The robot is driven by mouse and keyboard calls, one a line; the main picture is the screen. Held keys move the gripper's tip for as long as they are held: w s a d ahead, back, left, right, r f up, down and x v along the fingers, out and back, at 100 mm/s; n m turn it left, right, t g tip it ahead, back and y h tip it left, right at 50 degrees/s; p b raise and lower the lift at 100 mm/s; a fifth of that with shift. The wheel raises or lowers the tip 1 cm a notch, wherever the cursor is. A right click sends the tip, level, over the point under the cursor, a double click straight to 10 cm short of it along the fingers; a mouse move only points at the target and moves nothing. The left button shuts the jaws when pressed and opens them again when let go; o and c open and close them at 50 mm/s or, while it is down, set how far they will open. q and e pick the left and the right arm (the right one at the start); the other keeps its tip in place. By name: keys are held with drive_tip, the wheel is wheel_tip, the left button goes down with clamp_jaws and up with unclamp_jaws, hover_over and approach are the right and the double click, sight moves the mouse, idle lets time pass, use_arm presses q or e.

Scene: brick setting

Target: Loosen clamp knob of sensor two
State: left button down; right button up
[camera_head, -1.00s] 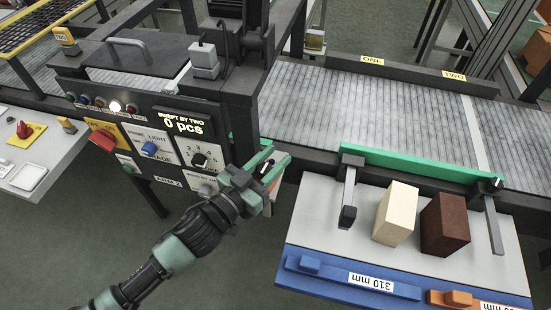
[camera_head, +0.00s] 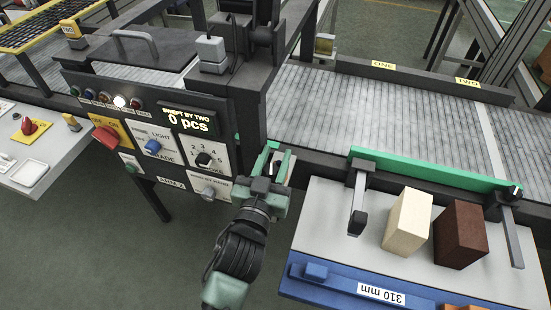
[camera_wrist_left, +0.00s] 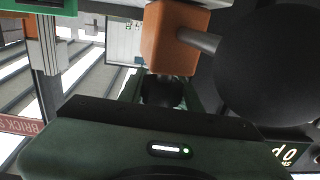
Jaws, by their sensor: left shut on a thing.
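My left gripper (camera_head: 273,163) is beside the right edge of the control panel, just in front of the conveyor. Its green fingers are closed around a small dark knob, seen as a dark round part (camera_wrist_left: 162,90) in the left wrist view. An orange block (camera_wrist_left: 176,38) sits right above that knob, with a grey stem leading to a large black round part (camera_wrist_left: 275,65). The gripper hides most of the knob in the head view. My right gripper is out of view.
The control panel (camera_head: 218,188) with switches and a "0 pcs" display (camera_head: 188,120) stands left of the gripper. The conveyor belt (camera_head: 370,110) runs behind. A table with a cream block (camera_head: 407,222) and a brown block (camera_head: 460,235) is to the right.

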use_arm(q)
drive_tip(key=shift+r, duration=0.1)
drive_tip(key=c, duration=1)
unclamp_jaws()
